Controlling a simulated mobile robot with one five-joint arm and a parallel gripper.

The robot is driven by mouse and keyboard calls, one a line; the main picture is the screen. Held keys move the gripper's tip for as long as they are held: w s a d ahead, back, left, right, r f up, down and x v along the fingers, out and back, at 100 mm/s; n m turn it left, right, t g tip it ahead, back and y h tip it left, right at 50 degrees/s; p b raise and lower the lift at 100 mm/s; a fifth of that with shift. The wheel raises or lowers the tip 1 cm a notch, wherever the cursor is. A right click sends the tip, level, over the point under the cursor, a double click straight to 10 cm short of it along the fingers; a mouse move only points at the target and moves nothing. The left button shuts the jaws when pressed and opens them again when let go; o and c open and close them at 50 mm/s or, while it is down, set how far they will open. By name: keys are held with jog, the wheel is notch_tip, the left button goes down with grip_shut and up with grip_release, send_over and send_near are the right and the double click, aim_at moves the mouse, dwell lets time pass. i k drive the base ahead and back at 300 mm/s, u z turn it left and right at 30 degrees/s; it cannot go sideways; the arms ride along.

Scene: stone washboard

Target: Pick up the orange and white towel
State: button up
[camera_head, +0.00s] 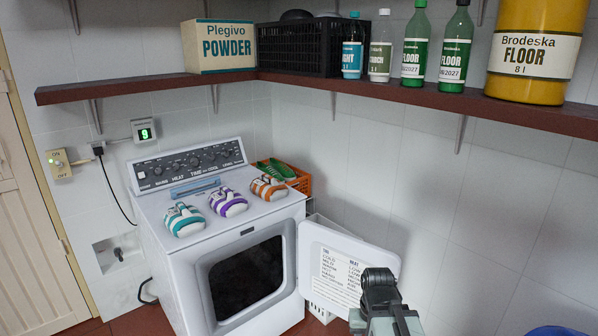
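The orange and white towel (268,188) lies rolled or folded on top of the white dryer-like machine (250,228), at the right of a row of three. A purple and white towel (228,202) lies to its left, and a teal and white towel (184,219) is at the far left. My arm (380,300) shows at the bottom, right of the machine and well apart from the towels. Its gripper fingers cannot be made out, so I cannot see whether it is open or shut.
The machine's round-cornered door (325,255) hangs open to the right, near my arm. An orange crate (298,180) with green items stands behind the machine. A brown shelf (330,88) with bottles, a black crate and boxes runs above. A blue round object (555,331) is at bottom right.

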aim_at(267, 187)
jog(key=i, duration=1.95)
jog(key=u, duration=2.4)
